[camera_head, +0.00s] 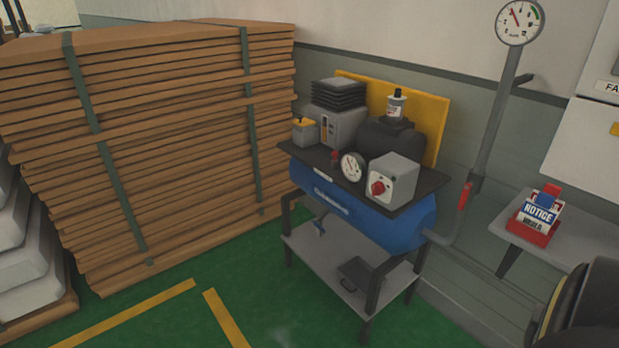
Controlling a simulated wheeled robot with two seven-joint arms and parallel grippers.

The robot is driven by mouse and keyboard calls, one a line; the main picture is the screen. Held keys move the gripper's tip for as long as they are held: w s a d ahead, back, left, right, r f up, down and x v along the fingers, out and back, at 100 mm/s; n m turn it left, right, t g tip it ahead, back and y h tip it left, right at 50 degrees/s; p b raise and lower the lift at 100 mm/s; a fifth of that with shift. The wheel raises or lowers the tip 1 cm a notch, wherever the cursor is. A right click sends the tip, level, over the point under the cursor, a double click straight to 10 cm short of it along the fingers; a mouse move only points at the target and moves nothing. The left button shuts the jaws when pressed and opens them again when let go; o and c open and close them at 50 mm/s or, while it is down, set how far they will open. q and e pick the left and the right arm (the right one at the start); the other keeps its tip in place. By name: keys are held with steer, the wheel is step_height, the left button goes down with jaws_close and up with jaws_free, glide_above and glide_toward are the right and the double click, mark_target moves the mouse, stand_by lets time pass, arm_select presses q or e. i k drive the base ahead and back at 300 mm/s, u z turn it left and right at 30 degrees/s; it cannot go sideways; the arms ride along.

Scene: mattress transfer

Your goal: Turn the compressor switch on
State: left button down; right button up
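The compressor stands against the wall in the middle of the head view, with a blue tank (360,212) on a dark metal stand. On its black top plate sits a grey switch box (397,174) with a red rotary switch (378,188) on its front face. I cannot tell from its knob whether the switch is on or off. A round pressure gauge (352,167) is just left of the switch box. Neither of my grippers is in view.
A tall strapped stack of brown boards (170,130) stands left of the compressor. A grey wall shelf (570,240) at right holds a red notice holder (536,228). A pipe with a red valve handle (464,196) rises to a wall gauge (519,22). Green floor in front is clear.

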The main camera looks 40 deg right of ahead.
mark_target(378, 188)
steer(key=z, duration=0.05)
steer(key=i, duration=0.85)
steer(key=z, duration=0.5)
